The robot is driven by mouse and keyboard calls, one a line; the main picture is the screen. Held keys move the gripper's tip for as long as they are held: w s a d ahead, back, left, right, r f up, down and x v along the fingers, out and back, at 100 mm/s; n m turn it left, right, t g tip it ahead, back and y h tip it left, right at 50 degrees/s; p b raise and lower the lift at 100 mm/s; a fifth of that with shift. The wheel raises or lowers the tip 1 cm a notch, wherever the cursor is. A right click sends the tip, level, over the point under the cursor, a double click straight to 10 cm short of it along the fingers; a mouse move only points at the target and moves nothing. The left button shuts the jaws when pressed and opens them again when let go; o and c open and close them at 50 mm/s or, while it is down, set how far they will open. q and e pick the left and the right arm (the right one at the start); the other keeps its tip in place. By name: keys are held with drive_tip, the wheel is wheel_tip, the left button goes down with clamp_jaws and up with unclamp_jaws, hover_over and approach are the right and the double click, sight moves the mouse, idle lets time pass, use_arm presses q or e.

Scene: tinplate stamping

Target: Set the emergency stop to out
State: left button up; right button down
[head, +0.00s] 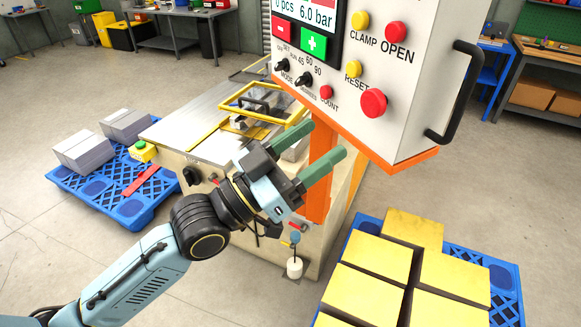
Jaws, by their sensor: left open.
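The control box (420,110) is a white panel with an orange bottom edge, at the upper right. Its largest red round button (373,103), low on the face below and right of RESET, looks like the emergency stop. I cannot tell whether it is in or out. My left gripper (325,139) has two green fingers, spread apart with nothing between them. In the picture it is below and left of the red button, apart from it, in front of the orange post (320,190). My right gripper is not in view.
On the panel are a yellow RESET button (354,68), CLAMP (360,19) and OPEN (396,31) buttons, knobs and a black handle (457,92). The press table (185,125) stands behind my arm. Yellow blocks (362,293) lie on a blue pallet (505,290) at lower right.

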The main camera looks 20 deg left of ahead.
use_arm(q)
drive_tip(key=shift+b+v, duration=0.5)
drive_tip(key=shift+v, duration=1.65)
